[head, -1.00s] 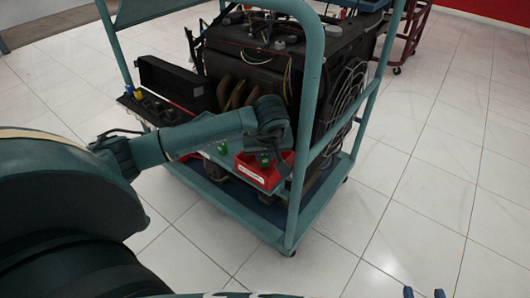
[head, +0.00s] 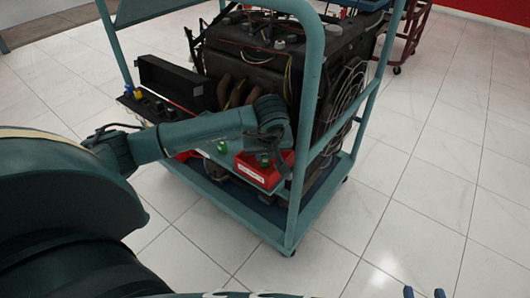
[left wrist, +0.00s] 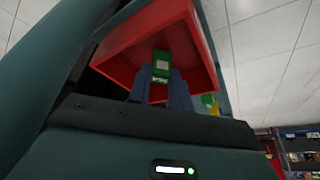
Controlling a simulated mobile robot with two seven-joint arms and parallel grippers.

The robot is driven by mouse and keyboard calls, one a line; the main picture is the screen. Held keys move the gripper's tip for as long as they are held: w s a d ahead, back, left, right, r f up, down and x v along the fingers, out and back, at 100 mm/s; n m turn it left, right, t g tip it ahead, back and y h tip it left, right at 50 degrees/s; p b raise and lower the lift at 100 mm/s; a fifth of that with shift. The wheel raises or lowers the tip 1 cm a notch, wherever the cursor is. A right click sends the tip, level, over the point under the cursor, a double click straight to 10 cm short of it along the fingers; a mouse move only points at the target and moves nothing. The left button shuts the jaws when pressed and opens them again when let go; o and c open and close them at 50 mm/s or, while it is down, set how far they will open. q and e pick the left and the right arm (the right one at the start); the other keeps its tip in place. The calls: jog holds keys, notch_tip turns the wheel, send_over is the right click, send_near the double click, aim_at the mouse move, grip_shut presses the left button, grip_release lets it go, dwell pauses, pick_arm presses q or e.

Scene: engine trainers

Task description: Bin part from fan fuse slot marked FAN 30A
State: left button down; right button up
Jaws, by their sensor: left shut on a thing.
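My left gripper (left wrist: 160,88) has its blue fingers shut on a green fuse (left wrist: 162,62), seen in the left wrist view. In the head view the fuse (head: 265,161) shows as a small green patch under my left wrist, just at a red bin (head: 252,175) with a white label. The wrist hides part of the bin, and I cannot tell whether the fuse is above its opening or inside it. The red bin (left wrist: 205,48) also shows behind the fuse in the wrist view. My right gripper (head: 424,293) shows only two separated blue fingertips at the bottom edge. The fan fuse slot cannot be made out.
The engine trainer (head: 285,62) stands in a teal frame cart (head: 308,90), whose front post rises just right of my left wrist. An open black box (head: 170,80) is on its left side. Another green part (head: 222,147) shows left of the bin. Tiled floor is clear to the right.

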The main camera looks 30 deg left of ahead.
pick_arm(q)
jog(key=shift+f+b, duration=0.35)
jog(key=shift+f, duration=0.05)
dwell(0.9)
jog(key=c, duration=1.2)
grip_release()
jog(key=shift+r, duration=0.15)
jog(key=shift+r+p, duration=2.55)
jog(key=shift+r, duration=0.85)
